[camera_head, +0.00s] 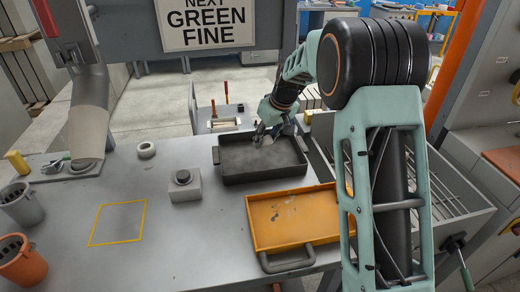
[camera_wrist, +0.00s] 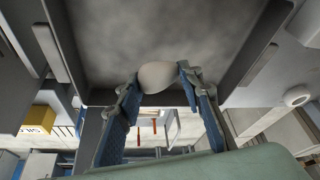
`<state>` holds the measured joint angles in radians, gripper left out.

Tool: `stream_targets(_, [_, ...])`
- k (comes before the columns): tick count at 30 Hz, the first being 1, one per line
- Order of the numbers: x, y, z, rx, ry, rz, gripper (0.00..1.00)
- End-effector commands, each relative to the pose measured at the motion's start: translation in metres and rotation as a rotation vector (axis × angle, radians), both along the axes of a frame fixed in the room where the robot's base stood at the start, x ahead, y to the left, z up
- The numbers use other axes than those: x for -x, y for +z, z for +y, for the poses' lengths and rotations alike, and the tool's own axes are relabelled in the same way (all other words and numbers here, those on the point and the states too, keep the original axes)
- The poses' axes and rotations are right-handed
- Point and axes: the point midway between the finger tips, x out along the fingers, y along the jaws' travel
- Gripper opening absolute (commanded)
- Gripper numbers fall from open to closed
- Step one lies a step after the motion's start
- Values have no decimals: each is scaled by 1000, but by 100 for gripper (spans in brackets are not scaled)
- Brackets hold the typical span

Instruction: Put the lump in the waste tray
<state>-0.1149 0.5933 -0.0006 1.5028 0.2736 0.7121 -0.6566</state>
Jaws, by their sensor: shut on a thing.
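The lump (camera_wrist: 157,76) is pale grey and rounded, and sits between my fingertips in the wrist view. In the head view the lump (camera_head: 266,141) is small and partly hidden by the fingers. My gripper (camera_head: 270,132) is shut on it, at the back part of a dark grey tray (camera_head: 262,180) with a mottled grey floor. My gripper also shows in the wrist view (camera_wrist: 158,82). I cannot tell whether the lump touches that floor. An orange tray (camera_head: 258,238) with a grey handle and a few specks lies in front of the dark one. Neither tray is labelled.
A yellow square outline (camera_head: 118,223) marks bare table. A white ring (camera_head: 146,150), a grey cup (camera_head: 20,204) and an orange cup (camera_head: 22,260) are further left.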

Motion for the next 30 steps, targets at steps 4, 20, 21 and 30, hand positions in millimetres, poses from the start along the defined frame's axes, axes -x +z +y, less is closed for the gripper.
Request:
stream_targets(4, [-3,-11,10,1,1,-2,8])
stream_targets(20, [-5,-53,18,0,0,-2,8])
stream_targets(21, [-5,-53,18,0,0,-2,8])
stream_targets(30, [-4,-56,19,-1,0,-1,45])
